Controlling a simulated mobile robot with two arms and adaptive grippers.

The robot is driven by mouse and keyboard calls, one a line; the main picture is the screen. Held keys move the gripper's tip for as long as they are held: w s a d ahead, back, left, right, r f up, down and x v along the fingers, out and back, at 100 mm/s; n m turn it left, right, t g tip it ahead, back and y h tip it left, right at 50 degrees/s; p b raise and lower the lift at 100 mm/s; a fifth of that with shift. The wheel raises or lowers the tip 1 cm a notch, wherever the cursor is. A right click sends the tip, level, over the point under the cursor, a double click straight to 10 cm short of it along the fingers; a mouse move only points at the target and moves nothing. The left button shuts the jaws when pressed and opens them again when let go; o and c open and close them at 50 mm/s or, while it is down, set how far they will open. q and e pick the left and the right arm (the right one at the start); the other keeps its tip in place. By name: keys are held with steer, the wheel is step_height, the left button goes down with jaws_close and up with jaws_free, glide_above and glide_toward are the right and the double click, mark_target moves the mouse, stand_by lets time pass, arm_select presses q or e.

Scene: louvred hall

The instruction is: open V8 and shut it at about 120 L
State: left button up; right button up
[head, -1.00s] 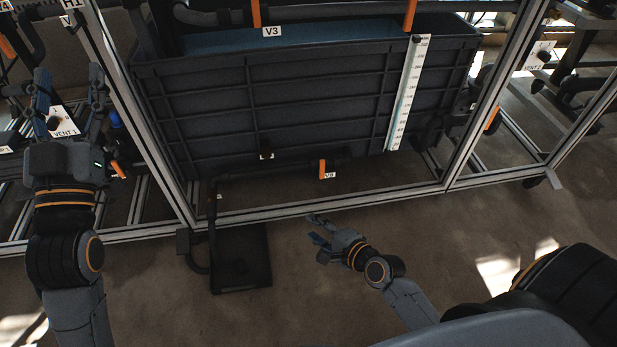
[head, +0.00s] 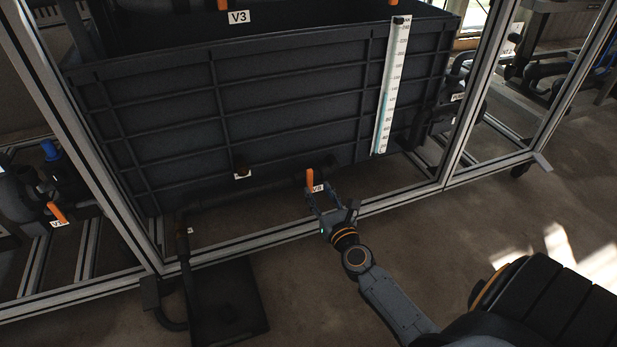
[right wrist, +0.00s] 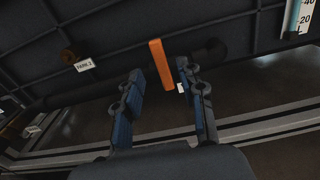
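V8's orange handle (head: 310,180) stands upright, low on the front of the dark tank (head: 270,90), beside its V8 label (head: 318,188). My right gripper (head: 322,194) is open at the handle. In the right wrist view the orange handle (right wrist: 160,63) shows between the two spread fingers (right wrist: 160,72), with a gap on each side. The white gauge strip (head: 393,80) is on the tank front at the right. A bluish line shows in its lower part, but I cannot read the level exactly. My left gripper is out of view.
A metal frame rail (head: 240,238) runs below the tank, with an upright post (head: 480,90) at the right. A dark pipe (head: 255,190) runs along the tank's lower front. A dark floor plate (head: 228,305) lies at the lower left. Open floor (head: 450,235) is at the right.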

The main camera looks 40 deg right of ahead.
mark_target(310, 178)
steer(key=shift+x, duration=3.4)
jaws_close()
steer(key=shift+a, duration=0.1)
